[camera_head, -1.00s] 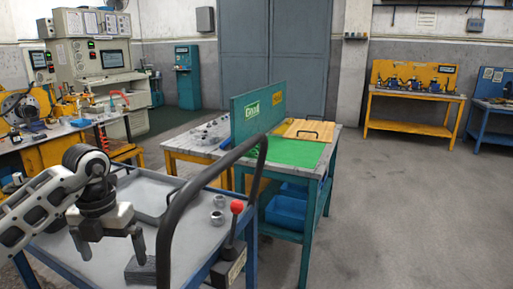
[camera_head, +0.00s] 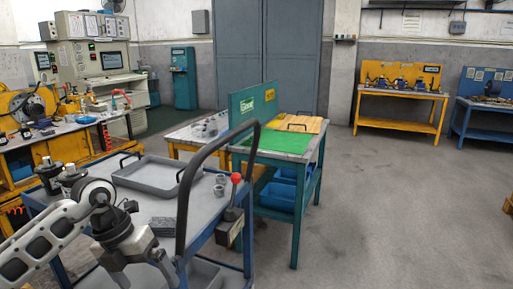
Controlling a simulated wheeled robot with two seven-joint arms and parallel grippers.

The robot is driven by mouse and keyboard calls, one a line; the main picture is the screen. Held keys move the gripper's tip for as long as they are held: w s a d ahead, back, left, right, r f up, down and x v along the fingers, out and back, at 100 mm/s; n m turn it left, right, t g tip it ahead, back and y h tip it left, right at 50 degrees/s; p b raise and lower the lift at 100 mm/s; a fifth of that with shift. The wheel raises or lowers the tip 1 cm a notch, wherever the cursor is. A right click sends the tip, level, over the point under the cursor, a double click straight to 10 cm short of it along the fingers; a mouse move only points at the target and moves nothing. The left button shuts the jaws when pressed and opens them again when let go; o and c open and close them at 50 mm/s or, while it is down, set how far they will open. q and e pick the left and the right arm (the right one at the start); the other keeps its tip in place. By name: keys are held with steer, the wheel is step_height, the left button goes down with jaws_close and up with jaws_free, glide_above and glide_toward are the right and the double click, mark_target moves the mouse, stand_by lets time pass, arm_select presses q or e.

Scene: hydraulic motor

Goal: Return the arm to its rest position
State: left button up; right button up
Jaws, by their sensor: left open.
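My left arm comes in from the lower left, in front of a blue-framed cart with a grey top (camera_head: 150,205). My left gripper (camera_head: 145,280) is open, points down at the bottom edge of the head view, and has nothing visible between its fingers. Its fingertips are partly cut off by the picture edge. A dark grey block (camera_head: 164,226) lies on the cart top just beyond the gripper, apart from it. My right gripper does not show.
The cart carries a grey tray (camera_head: 150,178), small metal parts (camera_head: 220,185), dark cylindrical parts (camera_head: 48,175) and a red-knobbed lever (camera_head: 235,179). Its black handle (camera_head: 187,190) rises beside the arm. A green-topped workbench (camera_head: 280,145) stands beyond. The floor at right is clear.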

arm_select(q)
steer(key=s+d+r+n+t+h, duration=0.2)
steer(key=s+d+n+h, duration=0.15)
steer(key=d+h, duration=0.55)
steer(key=s+d+r+n+t+h, duration=0.15)
steer(key=s+d+h, duration=0.25)
steer(key=d+h, duration=0.5)
steer(key=a+f+n+t+y, duration=0.3)
steer(key=n+t+y, duration=0.35)
steer(key=n, duration=0.45)
steer(key=a+f+n+t+y, duration=0.3)
steer(key=n+t+y, duration=0.3)
steer(key=n, duration=0.4)
steer(key=s+a+f+n+g+y, duration=0.2)
steer(key=s+f+n, duration=0.2)
steer(key=f, duration=0.3)
steer(key=s+a+f+n+g+y, duration=0.2)
steer(key=s+f+n+g+y, duration=0.1)
steer(key=s+f+n, duration=0.2)
step_height(320, 180, down, 3)
steer(key=shift+s+a+f+y, duration=0.15)
steer(key=shift+s+y, duration=0.2)
steer(key=shift+s, duration=0.6)
